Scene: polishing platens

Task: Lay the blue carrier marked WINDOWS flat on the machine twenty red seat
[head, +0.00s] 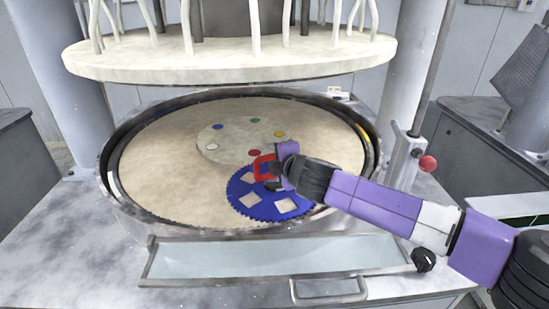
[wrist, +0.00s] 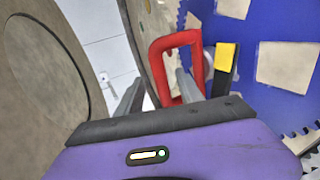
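The blue carrier (head: 241,205) is a toothed disc with pale square windows. In the head view it is over the front of the pale platen (head: 160,170), roughly level. I cannot tell whether it touches all round, and no lettering is readable. Its red handle (head: 263,160) stands up from it and also shows in the wrist view (wrist: 188,39). My gripper (head: 277,168) is at the handle. In the wrist view its fingers (wrist: 160,85) are apart, on either side of one leg of the handle, with a gap showing. A red dot (head: 255,153) marks the central disc, just behind the carrier.
The central disc (head: 235,142) also carries blue, green, yellow and white dots. A metal rim (head: 112,180) surrounds the platen. A large pale upper plate (head: 230,62) hangs above. A tray (head: 270,258) is in front, and a red-knobbed lever (head: 427,163) stands at the right.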

